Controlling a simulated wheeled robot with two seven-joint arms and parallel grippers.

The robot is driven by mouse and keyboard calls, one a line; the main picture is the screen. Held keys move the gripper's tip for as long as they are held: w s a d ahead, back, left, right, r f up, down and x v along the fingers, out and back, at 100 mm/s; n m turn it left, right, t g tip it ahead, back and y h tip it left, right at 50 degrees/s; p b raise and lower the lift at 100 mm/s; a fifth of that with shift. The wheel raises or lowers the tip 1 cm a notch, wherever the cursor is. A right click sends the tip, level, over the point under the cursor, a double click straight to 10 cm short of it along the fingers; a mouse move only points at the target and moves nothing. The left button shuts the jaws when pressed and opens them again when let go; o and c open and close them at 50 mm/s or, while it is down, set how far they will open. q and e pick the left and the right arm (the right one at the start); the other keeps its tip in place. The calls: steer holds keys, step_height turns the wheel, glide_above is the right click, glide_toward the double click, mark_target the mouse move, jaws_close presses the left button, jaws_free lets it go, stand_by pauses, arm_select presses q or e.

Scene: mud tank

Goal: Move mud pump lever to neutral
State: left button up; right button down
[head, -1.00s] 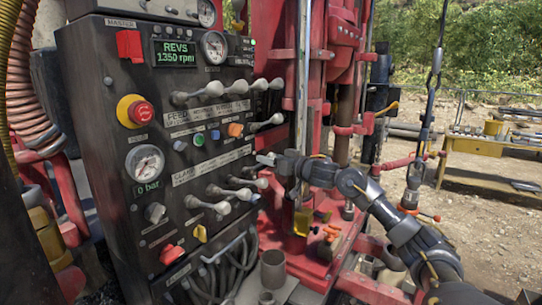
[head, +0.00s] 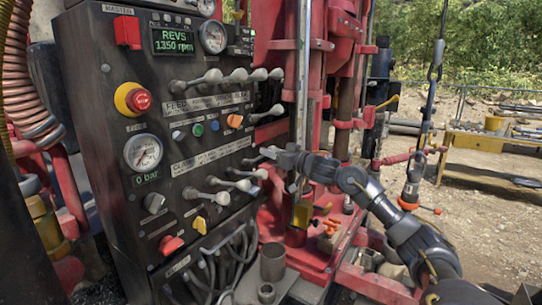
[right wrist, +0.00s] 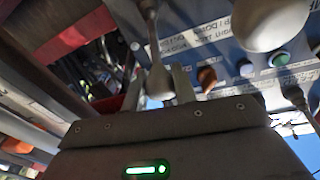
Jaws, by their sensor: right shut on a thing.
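The dark control panel (head: 110,75) carries an upper and a lower row of metal levers with rounded knobs. My right gripper (head: 266,153) is at the right end of the lower row. It is shut on a lever (right wrist: 158,82), whose knob sits between the fingers in the right wrist view. I take this as the mud pump lever, but its label cannot be read. In the head view the gripper mostly hides it. Other lower levers (head: 240,184) stand to the left, apart from the gripper. My left gripper is not in view.
Upper levers (head: 210,78) and a single lever (head: 268,113) stick out above the gripper. An orange switch (head: 235,121) sits between the rows. A neighbouring large knob (right wrist: 265,25) is close in the right wrist view. A red rig mast (head: 345,60) stands behind my right arm.

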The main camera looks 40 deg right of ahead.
steer(key=f+t+b, duration=0.1)
steer(key=b, duration=0.2)
steer(key=s+f+t+b, duration=0.1)
steer(key=f+t+b, duration=0.1)
steer(key=b, duration=0.1)
steer(key=f+t+b, duration=0.1)
steer(key=b, duration=0.2)
steer(key=shift+s+d+f+m, duration=0.2)
steer(key=shift+s+d+m, duration=0.1)
steer(key=shift+s+m, duration=0.1)
steer(key=c, duration=1.1)
jaws_free()
steer(key=shift+f, duration=0.1)
steer(key=b+v, duration=0.3)
steer(key=v, duration=0.7)
steer(key=shift+s+d+f+b, duration=0.15)
steer(key=shift+s+f+b, duration=0.1)
steer(key=shift+s+b, duration=0.05)
